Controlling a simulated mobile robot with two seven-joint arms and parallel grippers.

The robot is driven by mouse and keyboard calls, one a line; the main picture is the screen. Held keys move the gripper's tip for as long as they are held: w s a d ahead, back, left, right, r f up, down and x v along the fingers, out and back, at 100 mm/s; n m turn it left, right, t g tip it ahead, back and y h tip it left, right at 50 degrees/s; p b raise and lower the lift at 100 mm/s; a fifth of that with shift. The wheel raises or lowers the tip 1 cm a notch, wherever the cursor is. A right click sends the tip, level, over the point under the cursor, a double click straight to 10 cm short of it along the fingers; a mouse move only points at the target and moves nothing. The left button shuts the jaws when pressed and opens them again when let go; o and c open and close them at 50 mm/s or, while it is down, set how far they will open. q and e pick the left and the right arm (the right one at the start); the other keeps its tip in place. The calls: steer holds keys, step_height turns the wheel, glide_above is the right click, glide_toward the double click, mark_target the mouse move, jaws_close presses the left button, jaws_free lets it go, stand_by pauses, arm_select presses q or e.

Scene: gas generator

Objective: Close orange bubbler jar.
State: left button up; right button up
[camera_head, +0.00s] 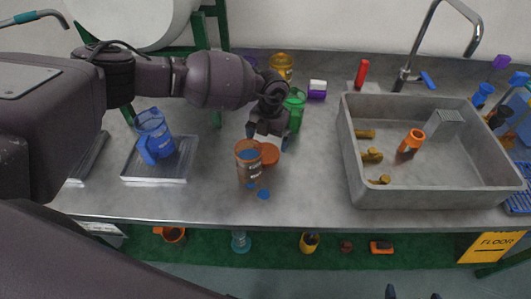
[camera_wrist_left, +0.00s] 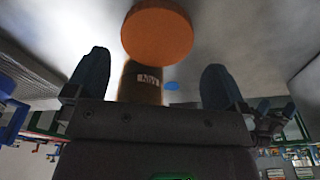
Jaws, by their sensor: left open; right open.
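The orange bubbler jar (camera_head: 248,173) stands upright on the grey counter, with a pale label on its side and blue material showing at its open top. A round orange lid (camera_head: 269,153) is beside the jar's rim, to its right; I cannot tell whether it is attached. My left gripper (camera_head: 268,138) is open and empty, just behind and above the lid. In the left wrist view the lid (camera_wrist_left: 157,36) appears as a flat disc beyond the open fingers, partly covering the labelled jar (camera_wrist_left: 140,86). My right gripper (camera_head: 412,294) is open at the bottom edge, far from the jar.
A green container (camera_head: 294,110) stands close behind my left gripper. A blue jug (camera_head: 153,137) stands on a scale (camera_head: 157,179) at left. A grey sink (camera_head: 438,196) is at right. The counter right of the jar is clear.

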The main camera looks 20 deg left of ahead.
mark_target(265, 152)
arm_select(q)
steer(key=f, duration=0.5)
steer(key=shift+s+a, duration=0.2)
steer(key=shift+s, duration=0.15)
steer(key=shift+r, duration=0.1)
steer(key=c, duration=0.7)
